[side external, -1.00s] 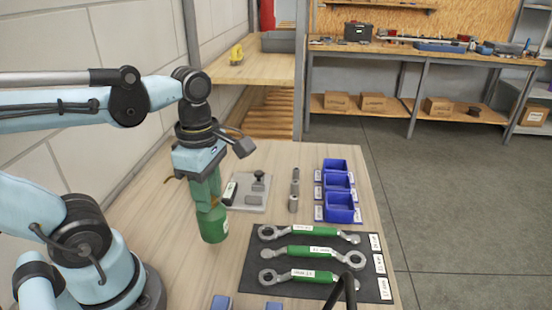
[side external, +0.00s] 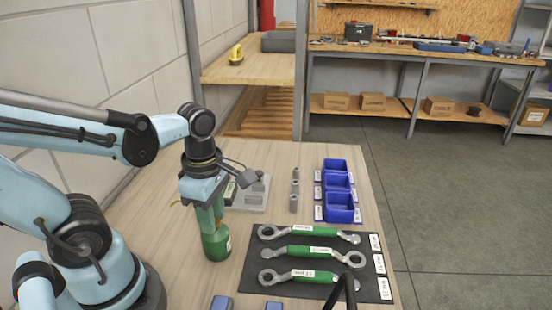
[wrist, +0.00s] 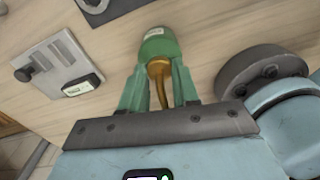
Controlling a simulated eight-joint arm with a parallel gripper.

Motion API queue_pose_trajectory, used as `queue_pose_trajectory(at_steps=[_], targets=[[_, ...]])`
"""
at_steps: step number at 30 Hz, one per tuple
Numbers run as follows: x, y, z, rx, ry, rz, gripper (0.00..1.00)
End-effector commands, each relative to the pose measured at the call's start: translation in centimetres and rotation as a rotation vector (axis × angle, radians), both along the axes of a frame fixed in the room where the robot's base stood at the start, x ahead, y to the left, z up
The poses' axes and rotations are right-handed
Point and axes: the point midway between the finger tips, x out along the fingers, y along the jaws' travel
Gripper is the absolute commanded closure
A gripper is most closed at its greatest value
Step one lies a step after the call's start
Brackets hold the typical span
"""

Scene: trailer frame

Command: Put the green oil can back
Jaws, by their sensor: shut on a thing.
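The green oil can (side external: 216,243) is upright at the left of the black mat in the side view, over the wooden bench top. My gripper (side external: 209,222) is above it, pointing down, shut on its upper part. In the wrist view the green can (wrist: 158,46) with its brass-coloured neck and spout shows between the two green fingers of my gripper (wrist: 159,84). I cannot tell whether the can's bottom touches the bench.
A black mat (side external: 252,281) with green-handled wrenches lies right of the can. Blue bins (side external: 340,207) and small metal parts (side external: 294,190) stand behind it. A grey plate fixture (side external: 256,202) is behind my gripper. Blue blocks (side external: 221,302) sit at the front edge.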

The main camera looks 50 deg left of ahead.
Motion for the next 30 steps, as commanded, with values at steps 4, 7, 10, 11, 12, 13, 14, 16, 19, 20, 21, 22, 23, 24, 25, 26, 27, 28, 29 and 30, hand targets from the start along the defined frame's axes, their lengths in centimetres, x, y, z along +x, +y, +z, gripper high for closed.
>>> queue_pose_trajectory(at_steps=[4, 7, 10, 11, 12, 13, 14, 16, 19, 20, 21, 22, 23, 24, 25, 26, 27, 28, 29, 30], targets=[[0.0, 0.0, -0.3, 0.000, 0.000, 0.000, 1.00], [0.0, 0.0, -0.3, 0.000, 0.000, 0.000, 0.59], [0.0, 0.0, -0.3, 0.000, 0.000, 0.000, 0.44], [0.0, 0.0, -0.3, 0.000, 0.000, 0.000, 0.44], [0.0, 0.0, -0.3, 0.000, 0.000, 0.000, 0.44], [0.0, 0.0, -0.3, 0.000, 0.000, 0.000, 0.44], [0.0, 0.0, -0.3, 0.000, 0.000, 0.000, 0.44], [0.0, 0.0, -0.3, 0.000, 0.000, 0.000, 0.44], [0.0, 0.0, -0.2, 0.000, 0.000, 0.000, 0.44], [0.0, 0.0, -0.2, 0.000, 0.000, 0.000, 0.44], [0.0, 0.0, -0.1, 0.000, 0.000, 0.000, 0.44], [0.0, 0.0, 0.0, 0.000, 0.000, 0.000, 0.44], [0.0, 0.0, 0.2, 0.000, 0.000, 0.000, 0.44], [0.0, 0.0, 0.5, 0.000, 0.000, 0.000, 0.44], [0.0, 0.0, 0.7, 0.000, 0.000, 0.000, 0.44], [0.0, 0.0, 1.0, 0.000, 0.000, 0.000, 0.44], [0.0, 0.0, 1.4, 0.000, 0.000, 0.000, 0.44], [0.0, 0.0, 1.7, 0.000, 0.000, 0.000, 0.44], [0.0, 0.0, 2.0, 0.000, 0.000, 0.000, 0.44], [0.0, 0.0, 2.5, 0.000, 0.000, 0.000, 0.44]])
